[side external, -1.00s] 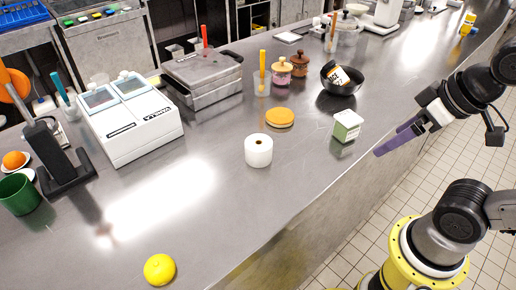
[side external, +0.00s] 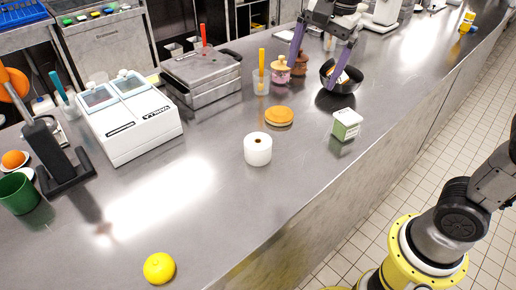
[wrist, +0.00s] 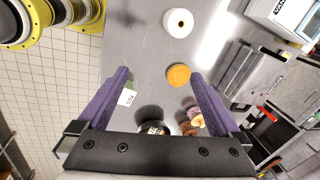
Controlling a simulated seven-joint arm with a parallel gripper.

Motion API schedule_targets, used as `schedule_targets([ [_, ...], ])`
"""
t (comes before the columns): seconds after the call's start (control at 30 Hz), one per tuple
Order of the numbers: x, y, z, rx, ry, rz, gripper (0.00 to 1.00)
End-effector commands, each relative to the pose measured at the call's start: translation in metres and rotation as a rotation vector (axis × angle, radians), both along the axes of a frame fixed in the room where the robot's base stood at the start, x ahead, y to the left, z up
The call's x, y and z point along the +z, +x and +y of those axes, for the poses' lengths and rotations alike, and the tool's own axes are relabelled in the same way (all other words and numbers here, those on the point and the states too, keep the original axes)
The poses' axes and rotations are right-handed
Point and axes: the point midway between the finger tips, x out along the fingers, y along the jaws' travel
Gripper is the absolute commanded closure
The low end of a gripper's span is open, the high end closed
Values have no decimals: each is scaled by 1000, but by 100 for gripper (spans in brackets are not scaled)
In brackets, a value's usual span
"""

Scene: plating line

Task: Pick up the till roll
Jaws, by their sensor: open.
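The till roll (side external: 257,150) is a white upright cylinder with a dark hole in its top, standing on the steel counter near the middle of the side view. In the wrist view the till roll (wrist: 178,23) is at the top, beyond my fingertips. My gripper (side external: 318,68) has two purple fingers spread wide, with nothing visibly held between them. It is above the counter by the black bowl, well behind and to the right of the roll in the side view. In the wrist view my gripper (wrist: 160,82) spans the lower half.
An orange disc (side external: 279,116) lies just behind the roll. A green-and-white box (side external: 346,124) stands to its right. A pink jar (side external: 280,72) and a cup (side external: 261,84) stand further back. The counter in front of the roll is mostly clear.

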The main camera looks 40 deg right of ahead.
Motion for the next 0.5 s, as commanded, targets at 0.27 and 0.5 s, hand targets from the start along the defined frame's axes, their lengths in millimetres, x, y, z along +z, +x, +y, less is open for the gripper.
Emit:
schedule_targets([
  [0.27, -59, 78, 41, -58, -4, 156, 0],
  [0.5, -98, 88, 56, -29, -25, 230, 0],
])
